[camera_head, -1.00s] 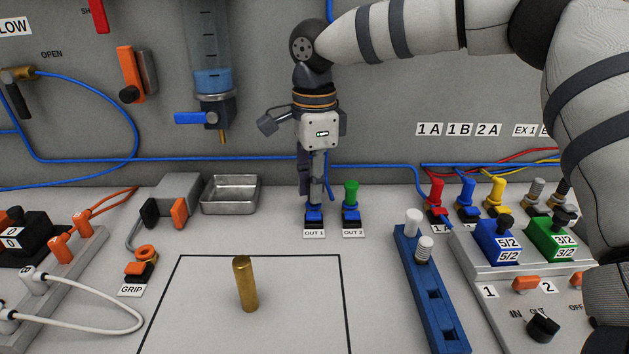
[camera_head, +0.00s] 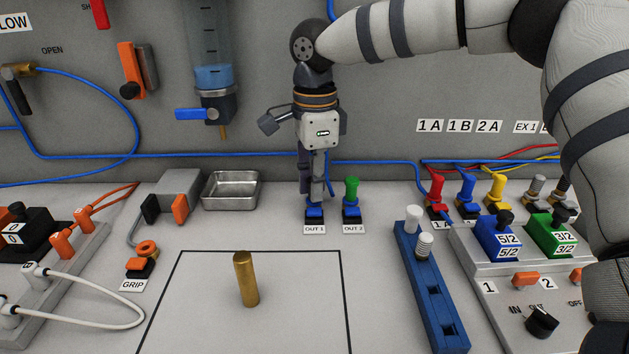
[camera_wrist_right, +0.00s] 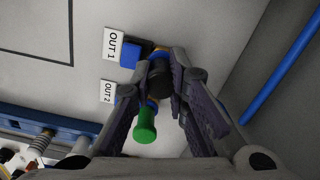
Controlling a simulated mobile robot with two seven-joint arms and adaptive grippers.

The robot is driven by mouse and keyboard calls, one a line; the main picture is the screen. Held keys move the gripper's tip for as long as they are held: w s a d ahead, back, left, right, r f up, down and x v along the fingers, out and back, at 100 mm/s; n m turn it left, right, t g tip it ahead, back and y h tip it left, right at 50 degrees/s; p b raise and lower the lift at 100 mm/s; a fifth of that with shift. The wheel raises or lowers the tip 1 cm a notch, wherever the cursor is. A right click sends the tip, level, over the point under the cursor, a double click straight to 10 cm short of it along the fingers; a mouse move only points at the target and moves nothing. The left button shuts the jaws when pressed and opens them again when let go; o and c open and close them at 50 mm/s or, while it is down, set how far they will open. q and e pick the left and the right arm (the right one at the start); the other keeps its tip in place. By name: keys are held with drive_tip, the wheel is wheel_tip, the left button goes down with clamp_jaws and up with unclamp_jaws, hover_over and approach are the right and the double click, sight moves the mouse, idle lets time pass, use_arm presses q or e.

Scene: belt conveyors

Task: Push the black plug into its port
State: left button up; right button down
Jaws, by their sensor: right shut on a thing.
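My right gripper (camera_head: 314,196) points down at the blue port marked OUT 1 (camera_head: 314,213). In the right wrist view, my right gripper (camera_wrist_right: 168,78) is shut on the black plug (camera_wrist_right: 160,78), which lies between its fingers. The plug's lower end is close to the blue OUT 1 block (camera_wrist_right: 131,54), with a yellowish ring beside it. I cannot tell how deep the plug sits, as the fingers hide it in the head view. My left gripper is not in view.
A green plug (camera_head: 351,188) stands in OUT 2, close to the right of my gripper. A blue hose (camera_head: 384,163) runs along the wall behind. A metal tray (camera_head: 231,190) lies to the left. A brass cylinder (camera_head: 246,280) stands in the outlined area in front.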

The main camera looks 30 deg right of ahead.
drive_tip(key=shift+f, duration=0.15)
drive_tip(key=c, duration=1.1)
unclamp_jaws()
drive_tip(key=shift+r+p, duration=0.45)
drive_tip(key=shift+r, duration=3.1)
drive_tip(key=shift+f, duration=0.1)
